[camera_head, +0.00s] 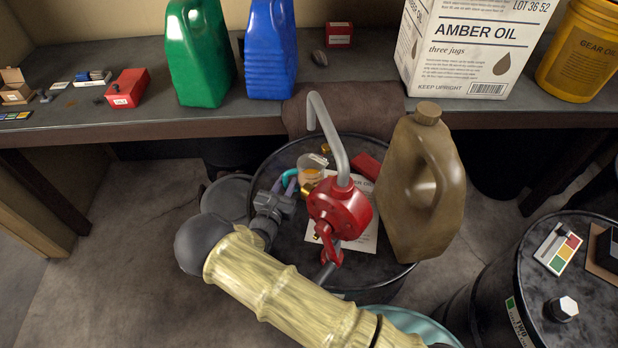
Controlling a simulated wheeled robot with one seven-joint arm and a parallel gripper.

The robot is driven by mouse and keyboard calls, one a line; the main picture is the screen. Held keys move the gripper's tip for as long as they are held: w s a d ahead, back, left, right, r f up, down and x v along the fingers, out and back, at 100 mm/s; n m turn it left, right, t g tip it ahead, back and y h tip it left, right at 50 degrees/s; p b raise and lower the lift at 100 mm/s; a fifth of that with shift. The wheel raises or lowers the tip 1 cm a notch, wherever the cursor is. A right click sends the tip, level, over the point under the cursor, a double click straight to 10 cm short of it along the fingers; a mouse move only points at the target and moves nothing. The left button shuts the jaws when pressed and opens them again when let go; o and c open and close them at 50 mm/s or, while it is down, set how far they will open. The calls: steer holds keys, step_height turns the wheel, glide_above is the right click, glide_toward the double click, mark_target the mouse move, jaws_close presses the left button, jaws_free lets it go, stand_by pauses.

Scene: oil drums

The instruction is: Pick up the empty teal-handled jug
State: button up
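A teal handle (289,175) shows on the black drum top, on the left side of a small clear jug (313,162). The jug is partly hidden, and an amber tint shows in or behind it. A purple curved piece (291,187) shows just below the teal handle; I cannot tell what it belongs to. My gripper (280,194) is over the left part of the drum, close to the teal handle and purple piece. Its fingers are small and partly hidden, so I cannot tell whether they touch or hold anything.
A red hand pump (340,208) with a grey spout rises right of the jug. A tall brown can (422,185) stands on the drum (262,165) at right. The bench behind holds green (200,55) and blue (271,50) cans and an oil carton (472,45). Another drum (515,300) stands at right.

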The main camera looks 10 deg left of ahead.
mark_target(284, 179)
jaws_close()
steer(key=shift+a+r, duration=0.1)
steer(key=shift+r, duration=0.15)
steer(key=shift+r+b, duration=0.7)
steer(key=shift+r, duration=0.65)
steer(key=shift+s+r, duration=0.1)
steer(key=shift+s, duration=0.2)
steer(key=shift+s+a+b, duration=0.45)
steer(key=shift+s+b, duration=0.25)
steer(key=shift+s, duration=2.15)
steer(key=shift+s+a+b, duration=0.4)
steer(key=shift+s+b, duration=0.3)
steer(key=shift+s, duration=2.2)
steer(key=shift+s+a+b, duration=0.45)
steer(key=shift+s+b, duration=0.25)
steer(key=shift+s, duration=2.15)
